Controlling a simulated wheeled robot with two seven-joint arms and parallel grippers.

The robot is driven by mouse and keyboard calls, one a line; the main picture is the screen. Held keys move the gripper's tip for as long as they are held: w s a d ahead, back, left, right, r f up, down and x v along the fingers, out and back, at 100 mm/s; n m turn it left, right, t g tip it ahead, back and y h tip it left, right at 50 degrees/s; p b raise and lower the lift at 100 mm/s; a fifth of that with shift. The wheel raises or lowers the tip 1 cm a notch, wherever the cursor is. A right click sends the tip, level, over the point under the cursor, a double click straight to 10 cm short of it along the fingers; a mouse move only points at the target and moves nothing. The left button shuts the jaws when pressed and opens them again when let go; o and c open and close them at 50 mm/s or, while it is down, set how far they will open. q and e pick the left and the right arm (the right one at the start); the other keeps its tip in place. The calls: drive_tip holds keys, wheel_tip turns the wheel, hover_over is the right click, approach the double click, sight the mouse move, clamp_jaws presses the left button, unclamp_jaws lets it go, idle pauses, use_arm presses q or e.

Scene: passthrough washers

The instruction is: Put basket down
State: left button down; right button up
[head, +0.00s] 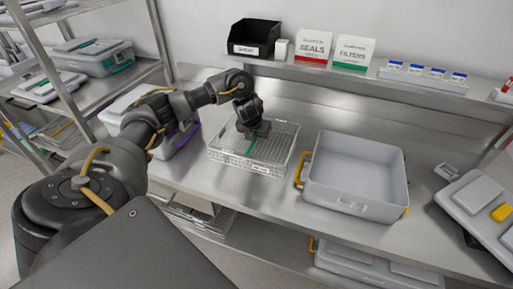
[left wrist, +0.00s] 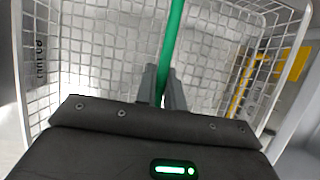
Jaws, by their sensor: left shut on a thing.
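A wire basket (head: 277,154) with a green handle (head: 249,147) is at the middle of the steel counter (head: 235,200). My left gripper (head: 254,136) reaches into it from above. In the left wrist view the gripper (left wrist: 164,88) is shut on the green handle (left wrist: 174,40), with the basket's white wire walls (left wrist: 75,55) around it. I cannot tell whether the basket's bottom touches the counter. My right gripper is not in view.
An open grey tray (head: 357,208) with yellow latches stands just right of the basket. A lidded case with purple trim (head: 183,137) is at its left. A shelf (head: 330,76) with a black bin (head: 254,37) runs behind. A grey case (head: 480,205) lies far right.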

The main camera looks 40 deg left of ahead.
use_arm(q)
drive_tip(key=shift+w+a+f+b, duration=0.25)
drive_tip(key=shift+a+f, duration=0.05)
drive_tip(key=shift+f, duration=0.25)
drive_tip(key=shift+w+a+f+b, duration=0.2)
drive_tip(key=shift+a+f, duration=0.1)
drive_tip(key=shift+f, duration=0.2)
drive_tip(key=shift+w+a+f, duration=0.1)
drive_tip(key=shift+w+a, duration=0.05)
drive_tip(key=shift+a, duration=0.05)
drive_tip(key=shift+f, duration=0.15)
wheel_tip(320, 180, down, 2)
drive_tip(key=shift+f+b, duration=0.1)
drive_tip(key=shift+b, duration=0.5)
drive_tip(key=shift+a+f, duration=0.15)
drive_tip(key=shift+f, duration=0.35)
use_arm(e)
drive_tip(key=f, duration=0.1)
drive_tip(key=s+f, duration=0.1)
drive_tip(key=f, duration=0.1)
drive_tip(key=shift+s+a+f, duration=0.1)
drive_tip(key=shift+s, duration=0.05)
use_arm(q)
drive_tip(key=c, duration=1.5)
unclamp_jaws()
drive_tip(key=shift+r, duration=0.15)
